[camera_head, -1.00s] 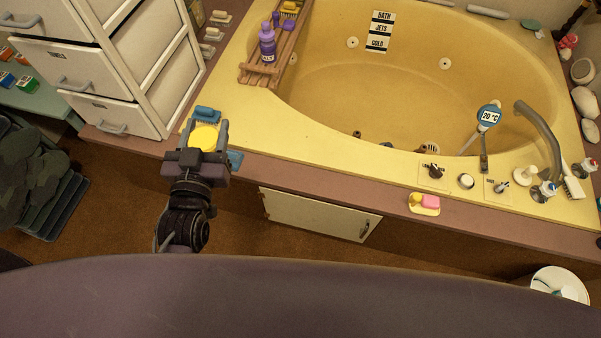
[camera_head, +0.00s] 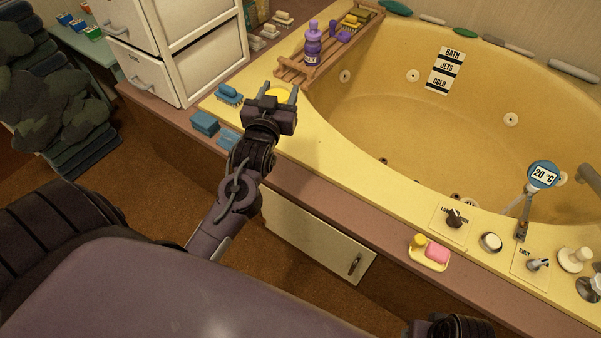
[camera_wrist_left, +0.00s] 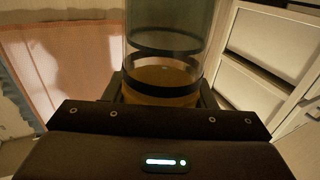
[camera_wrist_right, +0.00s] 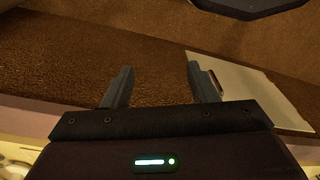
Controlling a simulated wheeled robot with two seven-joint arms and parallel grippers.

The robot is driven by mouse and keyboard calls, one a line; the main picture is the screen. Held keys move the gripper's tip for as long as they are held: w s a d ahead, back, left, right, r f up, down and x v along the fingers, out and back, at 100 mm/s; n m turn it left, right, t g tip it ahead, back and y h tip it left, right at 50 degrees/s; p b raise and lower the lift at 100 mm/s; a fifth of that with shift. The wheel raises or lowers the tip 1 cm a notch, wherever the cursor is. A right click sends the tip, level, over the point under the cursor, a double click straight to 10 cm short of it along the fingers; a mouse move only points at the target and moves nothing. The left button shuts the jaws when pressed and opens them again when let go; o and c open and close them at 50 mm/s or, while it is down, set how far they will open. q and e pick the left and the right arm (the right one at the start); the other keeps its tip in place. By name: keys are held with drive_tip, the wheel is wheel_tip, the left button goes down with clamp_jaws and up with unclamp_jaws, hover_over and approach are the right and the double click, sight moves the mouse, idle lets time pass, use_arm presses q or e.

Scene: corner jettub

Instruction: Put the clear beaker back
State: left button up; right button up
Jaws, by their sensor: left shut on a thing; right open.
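My left gripper (camera_head: 270,92) is over the yellow tub rim, to the right of the blue brushes in the head view. It is shut on the clear beaker (camera_wrist_left: 165,50), which stands between the fingers in the left wrist view. The beaker is a see-through cylinder with dark bands, and yellowish brown shows through its lower part. In the head view the gripper largely hides it, with only a yellow round patch showing between the fingers. My right gripper (camera_wrist_right: 160,85) is open and empty, above brown carpet and a pale cabinet door.
A wooden rack (camera_head: 300,65) with a purple bottle (camera_head: 312,42) lies across the tub corner, just beyond the left gripper. Blue brushes (camera_head: 228,95) and a blue box (camera_head: 205,123) are beside it. White drawers (camera_head: 180,50) stand left. A soap dish (camera_head: 428,254) sits on the front rim.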

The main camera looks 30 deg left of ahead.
use_arm(q)
drive_tip(key=shift+w+f, duration=0.2)
drive_tip(key=shift+f, duration=0.15)
wheel_tip(320, 180, down, 3)
drive_tip(key=shift+f+b, duration=0.15)
drive_tip(key=shift+b, duration=0.35)
drive_tip(key=shift+f+b, duration=2.15)
drive_tip(key=shift+f, duration=5.95)
use_arm(e)
drive_tip(key=shift+w+a+n+t+y, duration=0.2)
drive_tip(key=shift+w+a+t+y, duration=0.3)
drive_tip(key=shift+a, duration=0.4)
drive_tip(key=shift+w+a+n+t+y, duration=0.15)
drive_tip(key=shift+w+a+n+t, duration=0.1)
drive_tip(key=shift+a+t, duration=0.55)
drive_tip(key=shift+w+a+n+t+y, duration=0.15)
drive_tip(key=shift+w+a+t+y, duration=0.25)
drive_tip(key=shift+a, duration=0.65)
use_arm(q)
drive_tip(key=shift+f, duration=0.1)
use_arm(e)
drive_tip(key=shift+f, duration=0.1)
use_arm(q)
drive_tip(key=o, duration=1.1)
